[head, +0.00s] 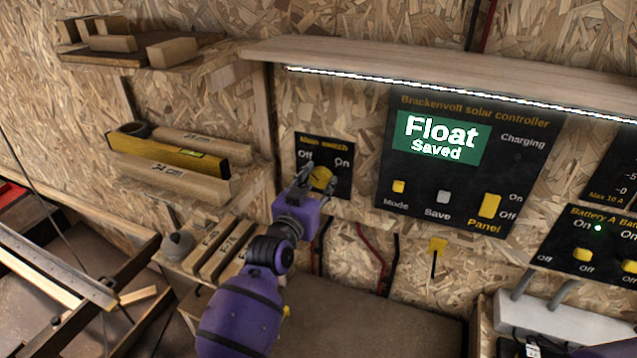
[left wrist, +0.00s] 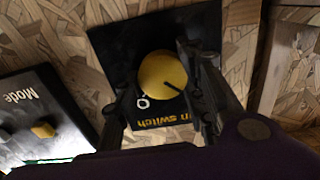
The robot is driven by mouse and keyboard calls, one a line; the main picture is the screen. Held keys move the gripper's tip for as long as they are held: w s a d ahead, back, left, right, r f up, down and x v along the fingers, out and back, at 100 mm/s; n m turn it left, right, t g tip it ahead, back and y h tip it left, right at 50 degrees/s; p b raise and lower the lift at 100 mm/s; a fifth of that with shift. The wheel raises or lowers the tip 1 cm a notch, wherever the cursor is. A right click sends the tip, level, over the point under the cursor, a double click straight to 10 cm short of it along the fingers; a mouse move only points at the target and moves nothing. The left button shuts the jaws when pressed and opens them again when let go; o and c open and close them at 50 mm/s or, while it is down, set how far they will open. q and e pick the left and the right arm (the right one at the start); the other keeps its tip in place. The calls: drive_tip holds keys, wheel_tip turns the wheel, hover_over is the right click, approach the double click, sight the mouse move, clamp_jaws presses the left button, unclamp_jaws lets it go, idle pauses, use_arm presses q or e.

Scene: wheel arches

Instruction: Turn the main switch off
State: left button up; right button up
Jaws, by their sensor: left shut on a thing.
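The main switch is a black wall panel (head: 343,148) with a round yellow knob (head: 322,178). Its "Off" label is at the upper left and its "On" label at the upper right in the head view. My left gripper (head: 314,182) is at the knob, its fingers on either side. In the left wrist view the gripper (left wrist: 160,84) is shut on the yellow knob (left wrist: 161,74). The knob's dark mark slants to the lower right there, seemingly toward the Off side. A finger partly hides the panel (left wrist: 120,50). My right gripper is out of view.
The solar controller (head: 465,165), reading "Float Saved", hangs right of the switch. Shelves with wood blocks and a yellow level (head: 160,154) are at the left. A ledge (head: 420,66) with a light strip runs above.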

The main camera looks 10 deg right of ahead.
use_arm(q)
drive_tip(key=shift+s+d+f, duration=0.15)
drive_tip(key=shift+d+f, duration=0.05)
drive_tip(key=shift+f, duration=0.1)
drive_tip(key=o, duration=1.1)
drive_tip(key=shift+r, duration=0.1)
drive_tip(key=shift+a+r, duration=0.1)
drive_tip(key=shift+s+a, duration=0.2)
drive_tip(key=v, duration=1.1)
drive_tip(key=shift+s, duration=0.15)
